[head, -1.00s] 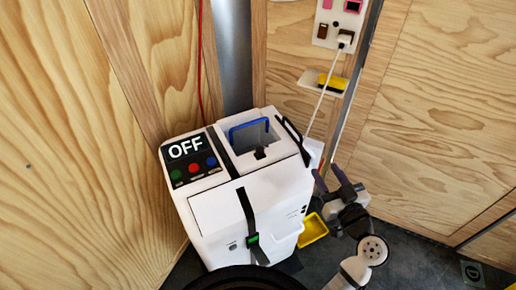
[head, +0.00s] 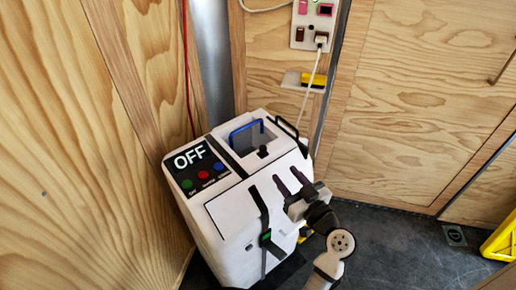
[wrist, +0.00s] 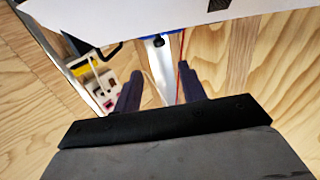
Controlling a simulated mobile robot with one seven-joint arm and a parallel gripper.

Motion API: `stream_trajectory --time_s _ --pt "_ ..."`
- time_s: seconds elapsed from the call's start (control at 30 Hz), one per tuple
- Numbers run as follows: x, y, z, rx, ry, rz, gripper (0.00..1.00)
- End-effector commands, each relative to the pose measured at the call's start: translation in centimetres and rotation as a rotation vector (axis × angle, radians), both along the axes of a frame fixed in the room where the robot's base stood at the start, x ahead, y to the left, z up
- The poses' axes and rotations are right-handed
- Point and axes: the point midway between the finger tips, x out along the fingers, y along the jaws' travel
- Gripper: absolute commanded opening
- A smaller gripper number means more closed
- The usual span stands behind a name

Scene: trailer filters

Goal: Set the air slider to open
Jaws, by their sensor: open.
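A white box-shaped machine (head: 235,215) stands in the corner. Its black panel (head: 197,166) reads OFF, with green, red and blue buttons below. A blue handle (head: 246,129) spans the open top recess, with a small black knob (head: 263,152) at its front edge. A black strap or track with a green-marked piece (head: 265,238) runs down the front. I cannot tell which part is the air slider. My gripper (head: 289,180) is open and empty, over the machine's right front edge in the head view. Its fingers (wrist: 160,86) also show apart in the wrist view.
A wall socket plate (head: 315,25) with a plugged white cable and a small shelf (head: 303,80) are behind the machine. Wooden walls stand close on the left and behind. A yellow object (head: 499,238) lies at far right.

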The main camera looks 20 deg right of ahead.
Motion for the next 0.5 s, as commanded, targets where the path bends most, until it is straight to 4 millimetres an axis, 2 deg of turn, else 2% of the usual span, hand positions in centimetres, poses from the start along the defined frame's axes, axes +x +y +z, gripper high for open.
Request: stream_trajectory --time_s 0.5 --pt "9.9 2.0 0.4 0.0 -0.001 0.005 0.41"
